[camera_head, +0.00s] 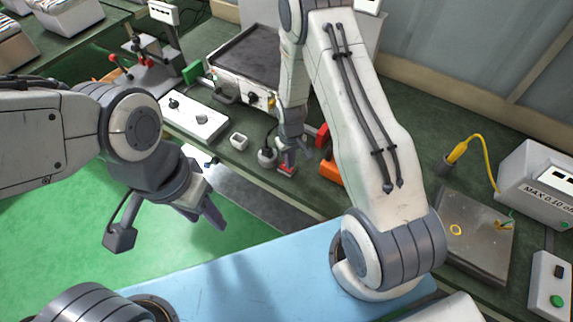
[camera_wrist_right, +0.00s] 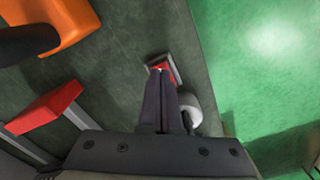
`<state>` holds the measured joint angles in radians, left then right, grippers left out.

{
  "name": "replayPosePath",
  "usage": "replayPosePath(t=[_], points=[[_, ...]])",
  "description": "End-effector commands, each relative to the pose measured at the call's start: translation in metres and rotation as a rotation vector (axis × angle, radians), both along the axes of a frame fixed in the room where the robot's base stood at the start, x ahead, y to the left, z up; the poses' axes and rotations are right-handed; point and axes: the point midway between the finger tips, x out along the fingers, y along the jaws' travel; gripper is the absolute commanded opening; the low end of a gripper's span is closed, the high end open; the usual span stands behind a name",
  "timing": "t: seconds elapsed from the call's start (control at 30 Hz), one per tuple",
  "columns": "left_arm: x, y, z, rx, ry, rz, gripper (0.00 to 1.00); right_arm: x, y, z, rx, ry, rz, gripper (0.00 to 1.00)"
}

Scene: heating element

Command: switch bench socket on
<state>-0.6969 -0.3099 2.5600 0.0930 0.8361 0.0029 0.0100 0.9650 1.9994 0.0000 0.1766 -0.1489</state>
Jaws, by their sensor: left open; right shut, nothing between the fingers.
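A small red switch (camera_head: 287,169) in a pale frame sits near the front edge of the green bench. In the right wrist view the red switch (camera_wrist_right: 160,67) is right at my fingertips, which partly cover it. My right gripper (camera_head: 291,160) points down at it, shut and empty; its two fingers (camera_wrist_right: 161,85) are pressed together in the wrist view. Whether they touch the switch, and which way it is tilted, I cannot tell. My left gripper (camera_head: 207,214) is open and empty over the floor in front of the bench.
A round grey item (camera_head: 267,157) stands just left of my right gripper. An orange thing (camera_head: 331,170) lies to its right. A white control box (camera_head: 196,118), a small white cup (camera_head: 239,141) and a dark-topped heater (camera_head: 248,58) stand to the left and behind.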

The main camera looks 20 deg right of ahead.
Motion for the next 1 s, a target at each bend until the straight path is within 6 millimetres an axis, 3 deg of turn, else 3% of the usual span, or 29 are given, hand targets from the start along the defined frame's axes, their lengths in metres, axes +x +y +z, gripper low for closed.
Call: replayPosePath(t=[0.7,1.0], points=[[0.0,0.0,0.046,0.0,0.0,0.0,0.5,0.0,0.0,0.061,0.0,0.0,0.0,0.0],[0.0,0.0,0.047,0.0,0.0,0.0,0.5,0.0,0.0,0.062,0.0,0.001,0.0,0.0]])
